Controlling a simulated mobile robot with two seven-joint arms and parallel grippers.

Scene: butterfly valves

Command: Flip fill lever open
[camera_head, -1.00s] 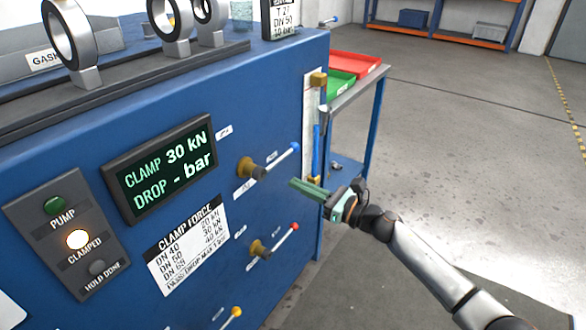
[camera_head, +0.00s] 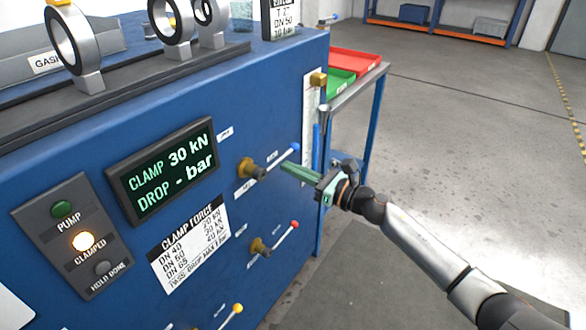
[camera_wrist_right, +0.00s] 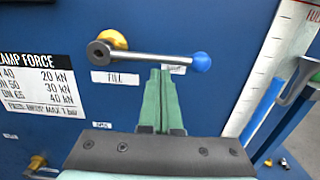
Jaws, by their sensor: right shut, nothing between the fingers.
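The fill lever is a steel arm with a blue ball end (camera_head: 294,148) on a brass hub (camera_head: 247,168), on the blue panel. In the right wrist view the lever (camera_wrist_right: 150,58) lies nearly level, pointing right to its blue ball (camera_wrist_right: 201,62), above a label reading FILL (camera_wrist_right: 114,78). My right gripper (camera_head: 285,168) is shut and empty, its green fingers just below the lever near the ball. In the right wrist view its fingertips (camera_wrist_right: 160,73) are right under the arm; I cannot tell whether they touch. My left gripper is not in view.
A lever with a red ball (camera_head: 294,225) is below, and one with a yellow ball (camera_head: 237,309) lower still. The display (camera_head: 165,170) reads clamp 30 kN, and the clamped lamp (camera_head: 83,240) glows. A bench with red (camera_head: 358,62) and green trays stands behind the panel.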

